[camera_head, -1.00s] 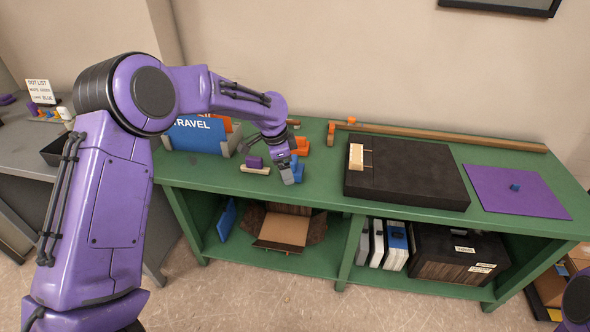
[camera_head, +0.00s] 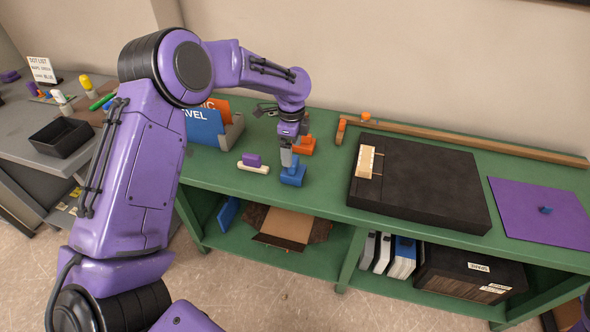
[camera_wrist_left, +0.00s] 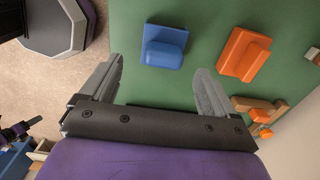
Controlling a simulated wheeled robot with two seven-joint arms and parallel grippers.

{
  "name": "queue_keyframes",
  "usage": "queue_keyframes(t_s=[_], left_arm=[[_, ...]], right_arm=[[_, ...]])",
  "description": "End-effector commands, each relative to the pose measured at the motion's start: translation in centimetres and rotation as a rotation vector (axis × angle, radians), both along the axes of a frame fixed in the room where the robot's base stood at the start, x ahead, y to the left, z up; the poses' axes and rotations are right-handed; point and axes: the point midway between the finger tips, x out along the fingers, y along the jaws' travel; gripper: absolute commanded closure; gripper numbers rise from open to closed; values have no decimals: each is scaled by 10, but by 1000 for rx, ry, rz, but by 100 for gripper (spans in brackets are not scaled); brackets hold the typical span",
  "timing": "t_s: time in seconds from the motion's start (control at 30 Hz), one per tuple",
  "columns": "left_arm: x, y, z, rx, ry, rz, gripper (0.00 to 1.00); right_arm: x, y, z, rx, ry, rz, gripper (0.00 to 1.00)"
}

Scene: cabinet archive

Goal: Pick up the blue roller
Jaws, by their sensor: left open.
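The blue roller (camera_head: 293,177) stands on the green bench top, in front of an orange piece of similar shape (camera_head: 303,147). My left gripper (camera_head: 288,158) points down just above and behind the blue roller in the head view. In the left wrist view the gripper (camera_wrist_left: 158,68) is open and empty. There the blue roller (camera_wrist_left: 163,47) lies just beyond the fingertips, roughly centred between them. Whether a fingertip touches it, I cannot tell. The orange piece (camera_wrist_left: 244,55) is to its right. My right gripper is not in view.
A purple-topped cream block (camera_head: 253,163) sits left of the roller. A blue "TRAVEL" folder holder (camera_head: 232,133) stands behind it. A black case (camera_head: 425,185) lies to the right, with a purple mat (camera_head: 540,215) farther right. A wooden rail (camera_head: 470,142) runs along the back.

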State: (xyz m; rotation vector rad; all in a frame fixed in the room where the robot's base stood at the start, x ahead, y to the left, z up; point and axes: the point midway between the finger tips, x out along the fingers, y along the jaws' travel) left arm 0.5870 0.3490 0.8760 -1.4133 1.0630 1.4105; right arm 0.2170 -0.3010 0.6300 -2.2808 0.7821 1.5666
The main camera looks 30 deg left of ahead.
Motion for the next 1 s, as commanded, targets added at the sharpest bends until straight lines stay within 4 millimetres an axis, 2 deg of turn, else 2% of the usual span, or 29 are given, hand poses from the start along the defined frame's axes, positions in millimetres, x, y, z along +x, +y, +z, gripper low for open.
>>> queue_keyframes(t_s=[0.3,0.4,0.6,0.67,0.7,0.8,1.0], left_arm=[[5,-2,-49,0,3,0,11],[5,-2,-57,1,0,0,11],[5,-2,-58,1,-1,0,11],[5,-2,-58,1,-1,0,30],[5,-2,-58,1,-1,0,43],[5,-2,-57,1,-1,0,72],[5,-2,-57,2,-2,0,71]], right_arm=[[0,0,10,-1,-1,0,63],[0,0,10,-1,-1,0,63],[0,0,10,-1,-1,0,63],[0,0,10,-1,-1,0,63],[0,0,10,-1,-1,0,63],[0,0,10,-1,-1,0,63],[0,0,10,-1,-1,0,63]])
